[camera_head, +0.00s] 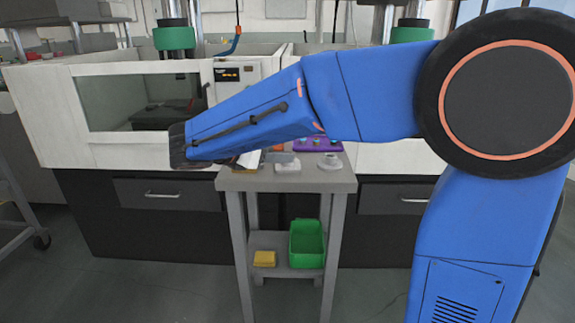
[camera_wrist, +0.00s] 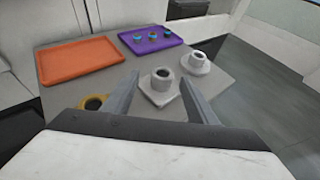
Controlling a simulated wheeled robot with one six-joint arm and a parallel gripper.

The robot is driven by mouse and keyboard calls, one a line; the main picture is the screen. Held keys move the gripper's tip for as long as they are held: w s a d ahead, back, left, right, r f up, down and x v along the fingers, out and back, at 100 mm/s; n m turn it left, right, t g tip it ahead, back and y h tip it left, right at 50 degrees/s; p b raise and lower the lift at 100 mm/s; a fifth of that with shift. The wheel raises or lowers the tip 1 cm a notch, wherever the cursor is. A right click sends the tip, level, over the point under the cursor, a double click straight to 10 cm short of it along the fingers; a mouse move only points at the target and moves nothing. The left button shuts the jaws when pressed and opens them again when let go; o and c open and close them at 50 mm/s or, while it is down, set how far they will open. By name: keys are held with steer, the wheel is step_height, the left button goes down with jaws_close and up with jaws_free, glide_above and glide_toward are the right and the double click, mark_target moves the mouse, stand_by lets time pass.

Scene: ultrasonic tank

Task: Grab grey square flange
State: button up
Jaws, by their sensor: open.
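The grey square flange (camera_wrist: 160,96), a squarish plate with a raised round collar, lies on the grey table in the wrist view. It also shows in the head view (camera_head: 287,167), near the tabletop's middle. My gripper (camera_wrist: 160,80) is open, and its two fingers appear on either side of the flange in the wrist view. I cannot tell whether they touch it; nothing appears clamped.
An orange tray (camera_wrist: 80,62) lies at the left of the tabletop (camera_wrist: 215,90), and a purple tray (camera_wrist: 150,41) with small blue-and-orange rings at the back. A yellow ring (camera_wrist: 93,103) is left of my gripper. A green bin (camera_head: 307,245) stands on the lower shelf.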

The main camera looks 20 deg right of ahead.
steer(key=shift+s+x, duration=0.2)
steer(key=shift+x, duration=2.55)
steer(key=c, duration=1.3)
